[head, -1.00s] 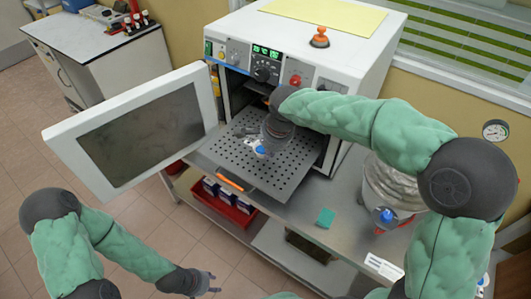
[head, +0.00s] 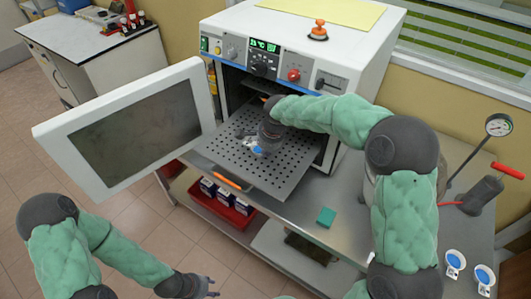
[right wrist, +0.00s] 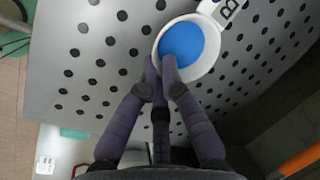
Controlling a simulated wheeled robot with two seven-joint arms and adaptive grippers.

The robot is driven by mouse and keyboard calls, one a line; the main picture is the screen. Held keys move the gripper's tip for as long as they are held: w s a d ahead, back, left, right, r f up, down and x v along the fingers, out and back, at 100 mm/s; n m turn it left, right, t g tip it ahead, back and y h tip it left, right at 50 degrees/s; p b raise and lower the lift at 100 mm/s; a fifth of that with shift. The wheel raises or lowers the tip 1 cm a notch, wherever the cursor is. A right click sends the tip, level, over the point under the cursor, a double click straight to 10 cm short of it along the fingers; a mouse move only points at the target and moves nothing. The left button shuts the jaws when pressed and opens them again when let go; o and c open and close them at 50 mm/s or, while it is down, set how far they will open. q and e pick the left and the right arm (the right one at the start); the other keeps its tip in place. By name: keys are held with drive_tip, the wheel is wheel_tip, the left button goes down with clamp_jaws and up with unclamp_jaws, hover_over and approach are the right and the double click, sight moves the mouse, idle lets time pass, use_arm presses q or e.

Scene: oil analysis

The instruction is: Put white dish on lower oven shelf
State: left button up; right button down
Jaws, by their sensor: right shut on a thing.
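The white dish (right wrist: 214,50) has a blue inside and a tab marked with a letter. In the right wrist view it is at the fingertips of my right gripper (right wrist: 160,70), which is shut on its rim. In the head view the blue of the dish (head: 258,150) shows below my right gripper (head: 262,143), over the pulled-out perforated shelf (head: 285,175). I cannot tell whether the dish touches the shelf. The oven (head: 350,50) stands behind with its door (head: 50,140) open to the left. My left gripper (head: 212,287) is empty and open at the bottom, away from the oven.
Two more white dishes with blue insides (head: 455,260) (head: 484,276) lie on the steel table at the right. A teal block (head: 326,217) lies in front of the shelf. A gauge (head: 498,126) stands at right. A red tray (head: 222,208) sits below the shelf.

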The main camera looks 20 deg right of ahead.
drive_tip(key=shift+f, duration=0.15)
drive_tip(key=c, duration=1.4)
unclamp_jaws()
drive_tip(key=shift+r, duration=0.45)
drive_tip(key=p+v, duration=0.3)
drive_tip(key=v, duration=0.8)
drive_tip(key=shift+s+r, duration=0.15)
drive_tip(key=shift+r, duration=0.05)
